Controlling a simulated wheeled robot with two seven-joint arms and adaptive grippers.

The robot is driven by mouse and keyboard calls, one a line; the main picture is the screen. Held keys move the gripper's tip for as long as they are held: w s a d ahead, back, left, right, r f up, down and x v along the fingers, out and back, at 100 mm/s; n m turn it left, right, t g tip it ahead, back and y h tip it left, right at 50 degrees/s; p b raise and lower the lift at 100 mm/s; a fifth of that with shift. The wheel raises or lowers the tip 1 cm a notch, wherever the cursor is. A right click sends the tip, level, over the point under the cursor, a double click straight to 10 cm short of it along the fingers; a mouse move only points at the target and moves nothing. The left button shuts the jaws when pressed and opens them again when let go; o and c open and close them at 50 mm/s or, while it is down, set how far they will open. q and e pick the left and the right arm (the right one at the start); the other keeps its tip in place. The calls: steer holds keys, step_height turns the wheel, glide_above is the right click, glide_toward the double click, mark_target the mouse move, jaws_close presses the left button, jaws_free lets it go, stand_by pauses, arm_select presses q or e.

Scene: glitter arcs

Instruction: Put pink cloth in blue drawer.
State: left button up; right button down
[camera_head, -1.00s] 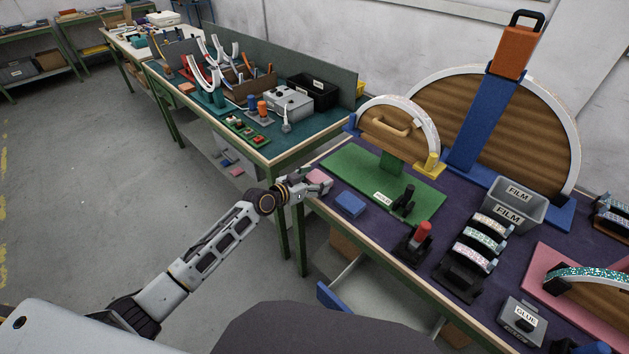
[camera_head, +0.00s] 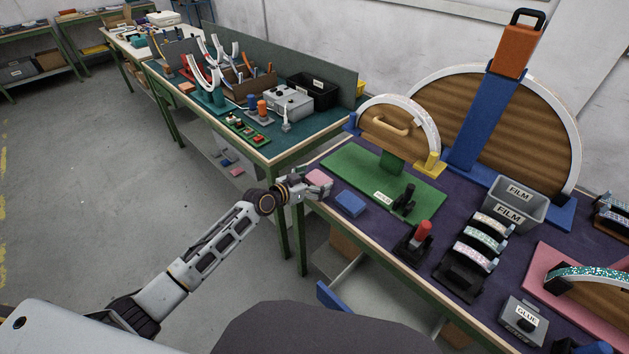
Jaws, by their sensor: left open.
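The pink cloth (camera_head: 319,176) lies at the left end of the purple-topped bench, near its edge. My left gripper (camera_head: 322,188) is at the cloth, in front of it and partly covering it. The gripper is open; I cannot tell whether its fingers straddle the cloth. A blue piece (camera_head: 331,297) sticks out below the front edge of the bench, low down; it looks like the blue drawer, mostly hidden by the bench and my body. My right gripper is not in view.
A blue block (camera_head: 350,203) lies just right of my left gripper. A green board (camera_head: 350,166) with an arch stands behind it. A red-topped tool (camera_head: 421,233), a rack of glitter arcs (camera_head: 474,252) and a FILM bin (camera_head: 513,204) stand further right. The floor at left is clear.

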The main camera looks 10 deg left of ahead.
arm_select(q)
steer(key=shift+s+a+r, duration=0.1)
steer(key=shift+s+a, duration=0.2)
steer(key=shift+s, duration=0.1)
steer(key=shift+s+a+r, duration=0.1)
steer(key=shift+s+a, duration=0.1)
steer(key=shift+s, duration=0.1)
steer(key=shift+v, duration=0.85)
steer(key=shift+s+a+r, duration=0.15)
steer(key=shift+s+a, duration=0.05)
steer(key=shift+s, duration=0.1)
glide_toward(317, 179)
steer(key=shift+v, duration=2.05)
steer(key=shift+s+a+r, duration=0.25)
steer(key=shift+s, duration=0.15)
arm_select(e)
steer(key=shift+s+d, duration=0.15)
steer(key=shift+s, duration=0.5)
